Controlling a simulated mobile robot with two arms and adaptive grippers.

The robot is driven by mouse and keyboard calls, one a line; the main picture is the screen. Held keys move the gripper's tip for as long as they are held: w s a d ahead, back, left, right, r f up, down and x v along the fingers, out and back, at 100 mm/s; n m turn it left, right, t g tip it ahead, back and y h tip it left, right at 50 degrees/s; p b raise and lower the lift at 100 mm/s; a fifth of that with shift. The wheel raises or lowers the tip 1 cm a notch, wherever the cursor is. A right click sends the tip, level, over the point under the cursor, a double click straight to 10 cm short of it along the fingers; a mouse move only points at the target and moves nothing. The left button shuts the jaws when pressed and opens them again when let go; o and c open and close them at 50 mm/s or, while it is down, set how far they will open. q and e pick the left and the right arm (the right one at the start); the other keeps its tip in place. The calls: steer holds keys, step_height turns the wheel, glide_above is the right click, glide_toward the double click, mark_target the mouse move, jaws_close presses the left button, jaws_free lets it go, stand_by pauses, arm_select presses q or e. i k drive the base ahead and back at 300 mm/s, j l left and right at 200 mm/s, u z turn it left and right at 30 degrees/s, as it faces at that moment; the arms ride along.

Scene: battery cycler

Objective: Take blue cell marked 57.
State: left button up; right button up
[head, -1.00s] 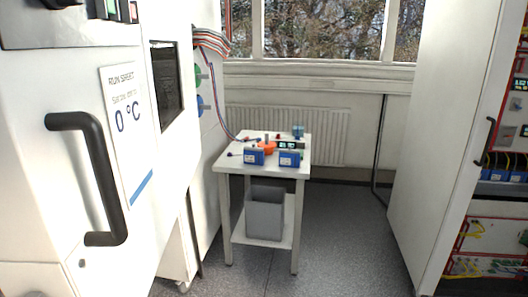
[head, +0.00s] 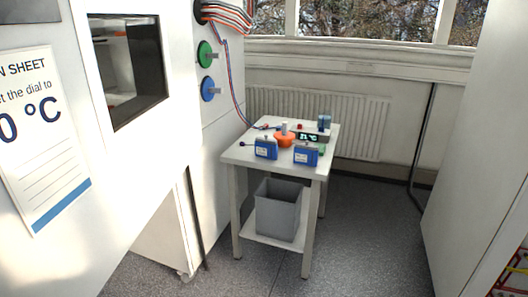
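Two blue cells with white labels stand on a small white table (head: 240,157) in the head view. One blue cell (head: 266,149) is at the left front of the tabletop. The other blue cell (head: 305,155) is at the right front. The numbers on their labels are too small to read, so I cannot tell which is marked 57. Neither of my grippers is in view.
An orange object (head: 284,139) and a dark device with a lit display (head: 309,137) share the tabletop. A grey bin (head: 278,210) sits on the lower shelf. A white cabinet with an open window (head: 127,68) fills the left; another white panel (head: 478,150) stands right. Floor between is clear.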

mark_target(306, 157)
steer(key=i+l+u, duration=0.25)
steer(key=u, duration=0.2)
steer(key=i+l+u, duration=0.25)
steer(key=u, duration=0.25)
steer(key=l, duration=0.1)
